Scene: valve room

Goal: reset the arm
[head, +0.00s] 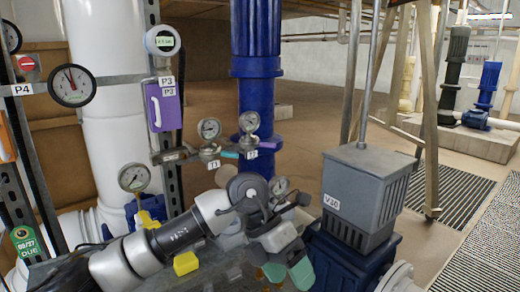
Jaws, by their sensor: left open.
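My left arm (172,238) comes in from the lower left, grey and black, and reaches to the middle of the head view. Its left gripper (288,271) points down and toward me, with two teal-green fingertips apart and nothing visible between them. The gripper is just left of the grey valve box V30 (365,190) and in front of the small gauges; I cannot tell whether it touches anything. My right arm and gripper are not in the view.
Gauges (133,178) and a purple P3 box (162,104) stand close behind my left arm. A white pipe (105,60) and a blue column (256,60) rise behind. A blue valve body (345,245) is close right of the gripper.

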